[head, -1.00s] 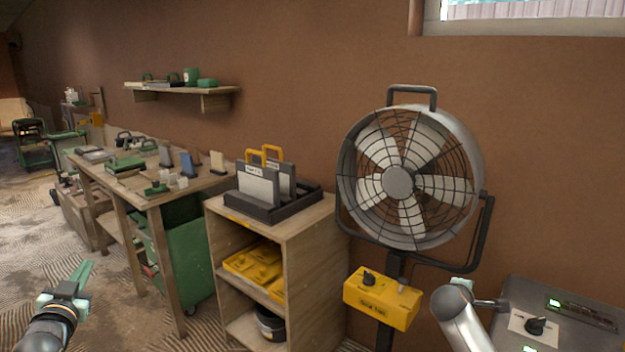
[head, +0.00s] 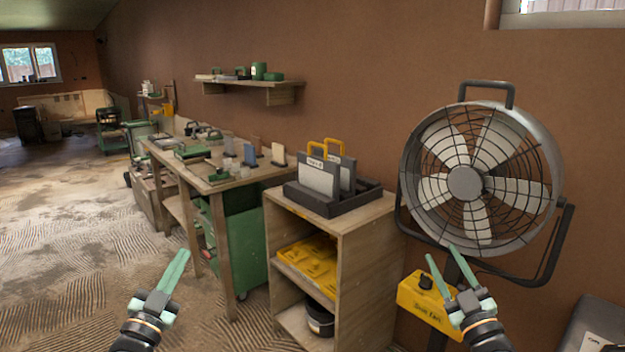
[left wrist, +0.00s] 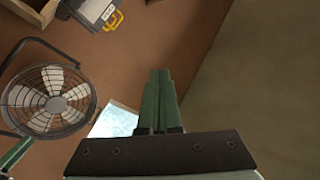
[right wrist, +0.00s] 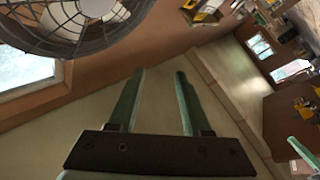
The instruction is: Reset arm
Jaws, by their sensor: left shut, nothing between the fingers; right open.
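My left gripper (head: 172,272) is shut and empty, raised over the floor at the lower left of the head view. Its two green fingers lie together in the left wrist view (left wrist: 158,98). My right gripper (head: 441,272) is open and empty, in front of the fan's yellow control box in the head view. Its green fingers stand apart in the right wrist view (right wrist: 158,98). Neither gripper appears to touch anything.
A large caged fan (head: 480,185) stands at the right, with a yellow box (head: 425,303) below it. A wooden shelf unit (head: 360,235) holds a dark tray with folders. A workbench (head: 215,185) stands further left. The floor (head: 70,250) at left is clear.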

